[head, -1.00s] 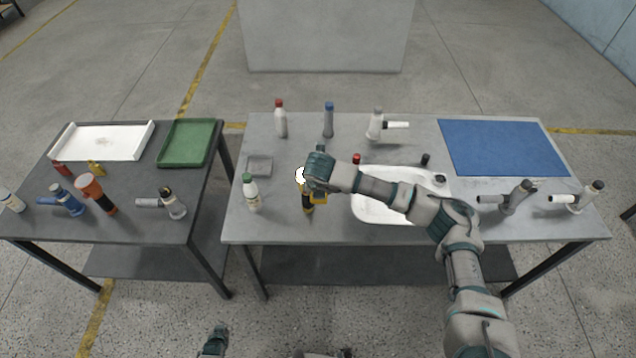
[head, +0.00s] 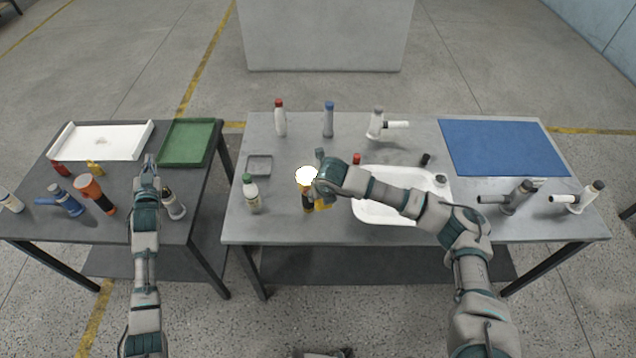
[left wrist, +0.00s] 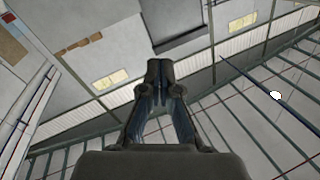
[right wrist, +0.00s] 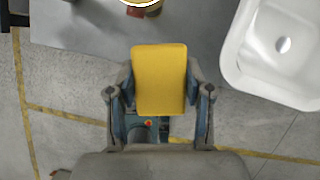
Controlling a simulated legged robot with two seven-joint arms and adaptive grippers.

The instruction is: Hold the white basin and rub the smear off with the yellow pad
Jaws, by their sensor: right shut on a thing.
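The white basin (head: 378,212) lies on the right grey table, partly hidden behind my right forearm; part of it also shows in the right wrist view (right wrist: 250,72). I cannot make out a smear on the visible parts. My right gripper (head: 322,188) is shut on the yellow pad (right wrist: 160,80), left of the basin and apart from it. The pad's edge shows in the head view (head: 325,203). My left gripper (head: 149,162) is shut and empty above the left dark table, far from the basin; its fingertips meet in the left wrist view (left wrist: 158,66).
A yellow-black torch (head: 307,198) with a bright white top stands close by my right gripper. A white bottle (head: 251,197) and a grey tray (head: 259,165) are left of it. Several bottles stand behind. A blue mat (head: 500,147) lies bare at right. A green tray (head: 187,142) is on the left table.

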